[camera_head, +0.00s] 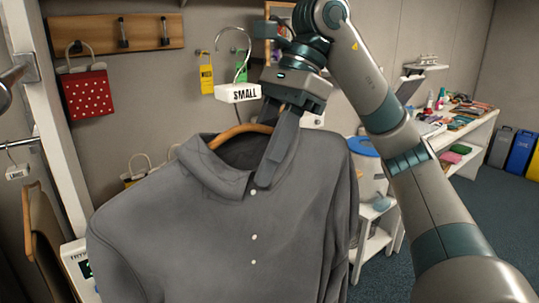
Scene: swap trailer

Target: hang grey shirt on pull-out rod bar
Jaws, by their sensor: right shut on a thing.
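The grey shirt (210,232) hangs on a wooden hanger (240,131) with a metal hook (240,45) and a white "SMALL" size tag (238,94). My right gripper (268,180) comes down over the collar and is shut, its fingers at the hanger and collar. The hook stands free in the air, touching nothing that I can see. I cannot tell which is the pull-out rod bar. My left gripper is not in view.
A white post (62,130) stands left of the shirt. Another hanger with a brown garment (42,235) hangs at the far left. A peg board (115,33) and a red dotted bag (86,92) are on the back wall. White shelves (470,140) stand at right, with open floor before them.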

